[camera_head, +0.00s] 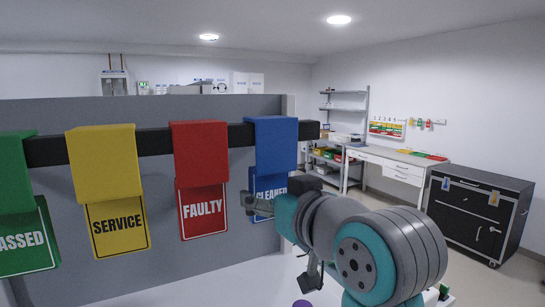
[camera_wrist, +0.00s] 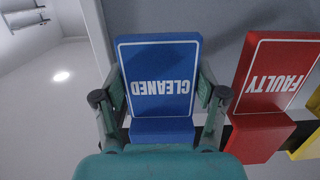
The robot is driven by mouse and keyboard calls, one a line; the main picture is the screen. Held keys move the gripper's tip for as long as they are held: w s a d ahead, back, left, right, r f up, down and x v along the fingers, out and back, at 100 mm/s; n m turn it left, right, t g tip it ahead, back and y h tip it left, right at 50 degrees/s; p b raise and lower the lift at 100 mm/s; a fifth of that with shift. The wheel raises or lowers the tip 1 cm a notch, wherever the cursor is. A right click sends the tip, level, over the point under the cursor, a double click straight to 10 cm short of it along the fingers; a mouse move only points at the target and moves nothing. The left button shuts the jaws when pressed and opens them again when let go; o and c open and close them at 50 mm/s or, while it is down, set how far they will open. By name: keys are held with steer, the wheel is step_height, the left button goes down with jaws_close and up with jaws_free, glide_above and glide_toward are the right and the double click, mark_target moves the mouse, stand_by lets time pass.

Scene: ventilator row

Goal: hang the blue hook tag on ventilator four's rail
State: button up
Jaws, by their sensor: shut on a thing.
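The blue hook tag, marked CLEANED (camera_head: 272,145), hangs over the right end of a black rail (camera_head: 155,141) in the head view. In the wrist view the blue tag (camera_wrist: 160,78) appears upside down between my gripper's two fingers. My gripper (camera_head: 258,205) is at the tag's lower plate and shut on it, hiding part of its lettering. In the wrist view my gripper (camera_wrist: 162,100) has one finger at each side edge of the plate. No ventilator can be made out clearly.
Red FAULTY (camera_head: 201,150), yellow SERVICE (camera_head: 105,165) and green PASSED (camera_head: 15,175) tags hang left of the blue one. A grey panel (camera_head: 190,262) stands behind them. A white workbench (camera_head: 395,160) and black cabinet (camera_head: 478,213) stand at right.

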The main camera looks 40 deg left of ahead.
steer(key=shift+r, duration=1.05)
steer(key=f+v, duration=0.1)
steer(key=v, duration=0.8)
stand_by(1.1)
steer(key=shift+s+f, duration=0.1)
stand_by(0.5)
